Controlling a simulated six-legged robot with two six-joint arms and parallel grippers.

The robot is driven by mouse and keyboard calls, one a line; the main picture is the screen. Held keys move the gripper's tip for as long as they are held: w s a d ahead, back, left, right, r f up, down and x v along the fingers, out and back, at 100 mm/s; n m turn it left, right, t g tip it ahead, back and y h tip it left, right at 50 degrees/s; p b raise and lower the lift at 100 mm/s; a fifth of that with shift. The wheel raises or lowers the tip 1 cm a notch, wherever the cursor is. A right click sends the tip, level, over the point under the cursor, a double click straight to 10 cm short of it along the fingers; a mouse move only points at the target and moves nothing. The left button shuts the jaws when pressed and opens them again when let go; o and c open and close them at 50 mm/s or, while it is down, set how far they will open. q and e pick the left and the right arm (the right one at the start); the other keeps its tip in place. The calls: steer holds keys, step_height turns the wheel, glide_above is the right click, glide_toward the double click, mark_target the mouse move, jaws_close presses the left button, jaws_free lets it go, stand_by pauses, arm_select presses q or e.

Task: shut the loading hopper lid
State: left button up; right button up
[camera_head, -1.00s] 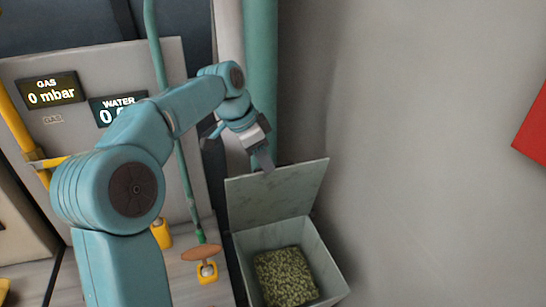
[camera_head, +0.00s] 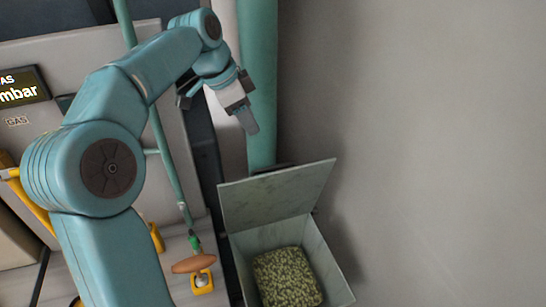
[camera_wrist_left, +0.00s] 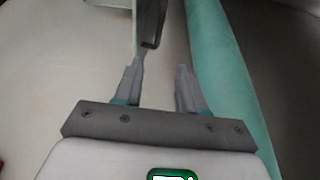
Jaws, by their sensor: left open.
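The loading hopper (camera_head: 333,262) is a grey-green open box at the lower middle of the head view, with a green grainy fill (camera_head: 287,278) inside. Its lid (camera_head: 275,195) stands raised at the back edge, tilted up. My left gripper (camera_head: 250,126) is above and behind the lid, beside the teal pipe, apart from the lid in the head view. In the left wrist view my left gripper (camera_wrist_left: 158,72) has its two fingers apart with nothing clearly between them. A thin pale plate edge, perhaps the lid (camera_wrist_left: 135,30), shows ahead of the left finger. My right gripper is not in view.
A teal vertical pipe (camera_head: 262,80) runs down behind the hopper; it also shows in the left wrist view (camera_wrist_left: 225,80). A panel with a gas display (camera_head: 20,88) is at the left. A valve with an orange-brown handle (camera_head: 193,263) is left of the hopper. The grey wall at right is clear.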

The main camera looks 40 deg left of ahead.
arm_select(q)
glide_above(272, 167)
steer(key=s, duration=0.2)
steer(key=f, duration=1)
steer(key=shift+w+a+f, duration=0.1)
steer(key=shift+a+f, duration=0.05)
steer(key=shift+a, duration=0.1)
steer(key=b+x, duration=0.2)
steer(key=x, duration=0.2)
steer(key=shift+w+f+b, duration=0.3)
steer(key=shift+f, duration=0.1)
steer(key=shift+s, duration=0.1)
steer(key=shift+r, duration=0.1)
jaws_close()
